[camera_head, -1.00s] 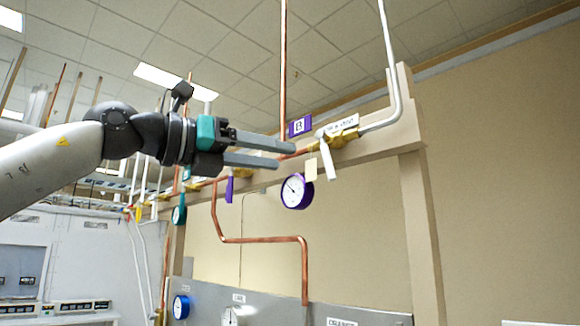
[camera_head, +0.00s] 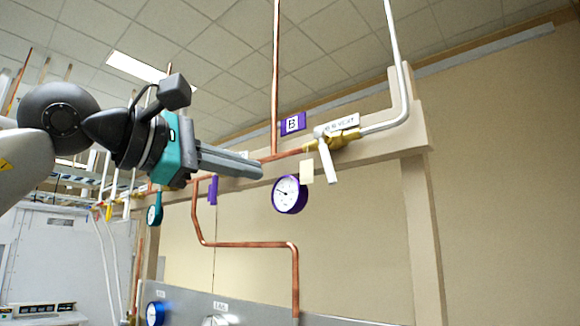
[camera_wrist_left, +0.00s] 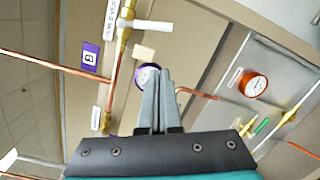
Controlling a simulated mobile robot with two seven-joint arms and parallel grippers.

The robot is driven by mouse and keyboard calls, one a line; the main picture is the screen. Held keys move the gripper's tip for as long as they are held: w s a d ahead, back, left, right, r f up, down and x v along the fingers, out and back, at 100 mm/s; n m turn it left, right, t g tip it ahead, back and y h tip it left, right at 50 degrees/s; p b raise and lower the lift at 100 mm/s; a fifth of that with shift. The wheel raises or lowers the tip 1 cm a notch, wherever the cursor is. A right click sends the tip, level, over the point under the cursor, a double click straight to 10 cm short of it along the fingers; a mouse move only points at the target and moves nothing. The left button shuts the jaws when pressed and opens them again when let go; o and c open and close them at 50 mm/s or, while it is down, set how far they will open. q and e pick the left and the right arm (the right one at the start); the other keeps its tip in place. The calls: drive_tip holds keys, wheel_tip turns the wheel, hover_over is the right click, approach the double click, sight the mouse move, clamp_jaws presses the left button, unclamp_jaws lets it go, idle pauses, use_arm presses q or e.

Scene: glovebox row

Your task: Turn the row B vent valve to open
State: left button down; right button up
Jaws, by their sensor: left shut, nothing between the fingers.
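The row B vent valve (camera_head: 338,142) is a brass body with a white lever handle (camera_head: 328,162) that hangs down, slightly slanted, in the head view. A white label above it and a purple B sign (camera_head: 293,124) to its left mark it. In the left wrist view the white handle (camera_wrist_left: 153,26) shows near the top, beyond the fingertips. My left gripper (camera_head: 258,169) is shut and empty, to the left of the valve and apart from the handle. It also shows in the left wrist view (camera_wrist_left: 157,72). My right gripper is not in view.
A purple-rimmed gauge (camera_head: 289,194) hangs below the pipe, between my fingertips and the valve. A cream tag (camera_head: 306,171) hangs beside the handle. A vertical copper pipe (camera_head: 276,75) rises behind my gripper. The wall to the right is clear.

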sight(326, 157)
use_arm(q)
drive_tip(key=w+d+r+m+p, duration=0.1)
drive_tip(key=w+d+p, duration=0.3)
drive_tip(key=w+d, duration=0.2)
drive_tip(key=shift+w+d+r+m+t, duration=0.25)
drive_tip(key=shift+d+m+t, duration=0.15)
drive_tip(key=shift+d, duration=0.85)
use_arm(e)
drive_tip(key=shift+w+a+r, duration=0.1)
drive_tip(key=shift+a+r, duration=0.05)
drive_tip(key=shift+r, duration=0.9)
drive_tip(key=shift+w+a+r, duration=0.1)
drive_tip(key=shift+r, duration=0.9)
use_arm(q)
drive_tip(key=shift+s+a, duration=0.1)
